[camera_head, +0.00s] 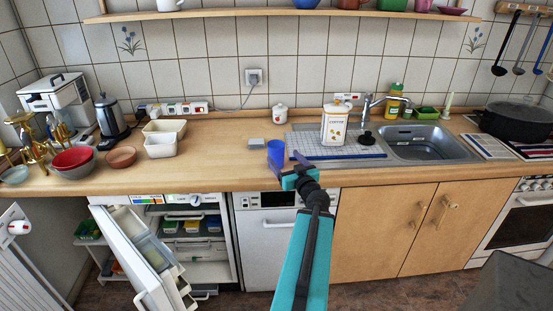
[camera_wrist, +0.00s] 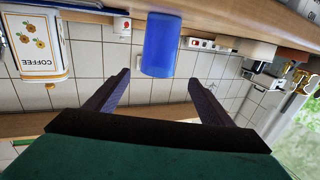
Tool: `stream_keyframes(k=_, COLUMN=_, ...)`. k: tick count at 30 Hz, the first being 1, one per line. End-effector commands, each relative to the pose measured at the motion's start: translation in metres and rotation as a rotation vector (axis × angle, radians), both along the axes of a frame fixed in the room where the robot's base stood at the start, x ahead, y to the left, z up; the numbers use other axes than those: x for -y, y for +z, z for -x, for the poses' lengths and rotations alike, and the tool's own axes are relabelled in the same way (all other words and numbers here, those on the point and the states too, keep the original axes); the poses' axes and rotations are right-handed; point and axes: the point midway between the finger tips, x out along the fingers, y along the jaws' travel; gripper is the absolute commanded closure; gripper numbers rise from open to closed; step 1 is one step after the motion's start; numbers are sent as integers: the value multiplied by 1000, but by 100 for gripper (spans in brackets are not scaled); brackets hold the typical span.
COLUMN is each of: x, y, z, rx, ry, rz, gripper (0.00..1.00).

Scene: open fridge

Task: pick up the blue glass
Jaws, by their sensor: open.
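The blue glass (camera_head: 276,153) stands upright near the front edge of the wooden counter, left of the drainboard. My gripper (camera_head: 286,163) is open and empty, reaching toward the glass from the front. In the wrist view, which is upside down, the blue glass (camera_wrist: 161,42) lies just beyond the fingertips (camera_wrist: 158,78), lined up with the gap between them. The fingers do not appear to touch it. In the head view one finger overlaps the lower part of the glass.
A coffee canister (camera_head: 335,124) stands on the drainboard (camera_head: 314,141) to the right; it also shows in the wrist view (camera_wrist: 42,45). Bowls (camera_head: 72,158) stand far left. The open fridge (camera_head: 190,238) is below. Counter left of the glass is clear.

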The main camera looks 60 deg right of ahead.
Motion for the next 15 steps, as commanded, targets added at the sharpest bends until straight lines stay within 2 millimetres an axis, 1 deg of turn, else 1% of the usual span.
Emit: stream_keyframes(k=15, x=10, y=-4, z=-10, rx=-1, ry=0, rz=1, gripper=25)
